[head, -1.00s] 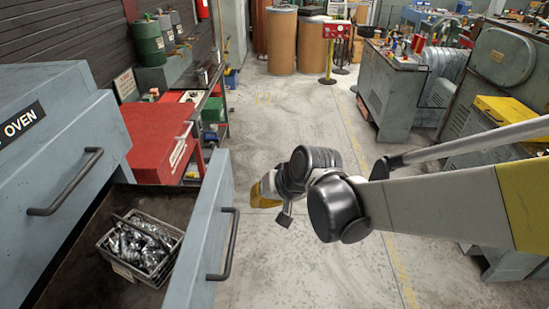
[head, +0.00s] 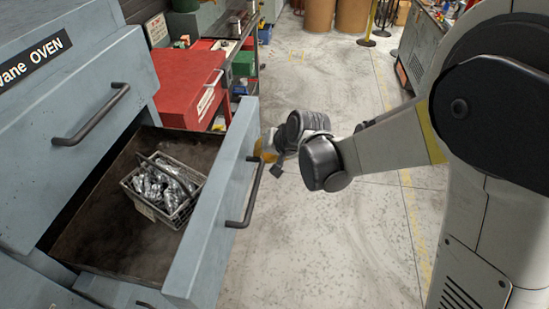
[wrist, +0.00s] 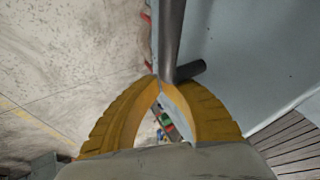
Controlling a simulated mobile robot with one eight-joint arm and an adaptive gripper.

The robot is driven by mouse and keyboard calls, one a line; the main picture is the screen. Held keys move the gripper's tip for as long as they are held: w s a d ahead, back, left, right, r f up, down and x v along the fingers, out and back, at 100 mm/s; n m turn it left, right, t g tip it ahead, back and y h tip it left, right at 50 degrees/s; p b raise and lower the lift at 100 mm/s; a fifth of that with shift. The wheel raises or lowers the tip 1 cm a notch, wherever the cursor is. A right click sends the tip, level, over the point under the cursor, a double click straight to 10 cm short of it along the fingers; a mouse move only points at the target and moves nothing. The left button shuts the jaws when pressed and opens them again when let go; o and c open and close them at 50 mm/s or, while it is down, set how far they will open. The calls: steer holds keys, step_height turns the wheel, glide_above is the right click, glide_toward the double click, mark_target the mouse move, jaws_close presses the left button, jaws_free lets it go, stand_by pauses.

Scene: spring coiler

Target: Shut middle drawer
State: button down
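The middle drawer (head: 215,215) is pulled out of the blue-grey cabinet on the left in the head view. Its front carries a dark bar handle (head: 247,195), and the handle also shows in the wrist view (wrist: 171,40). A wire basket of shiny metal parts (head: 165,188) sits in the drawer. My gripper (head: 262,150), with yellow fingers, is close to the far end of the drawer front and partly hidden. In the wrist view its fingertips (wrist: 160,80) meet close to the handle's end, with nothing seen between them. Whether they touch the handle is unclear.
The closed upper drawer (head: 75,125), labelled OVEN, is above the open one. A red cabinet (head: 188,85) stands just beyond the drawer, near a bench with small items. Open concrete floor (head: 325,235) lies to the right of the drawer.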

steer(key=shift+w+a, duration=0.1)
steer(key=shift+a, duration=0.5)
steer(key=a, duration=1)
steer(key=w+a, duration=0.1)
steer(key=a, duration=1)
steer(key=w+a, duration=0.1)
steer(key=a, duration=1)
steer(key=shift+w+a+p, duration=0.25)
steer(key=shift+p, duration=0.15)
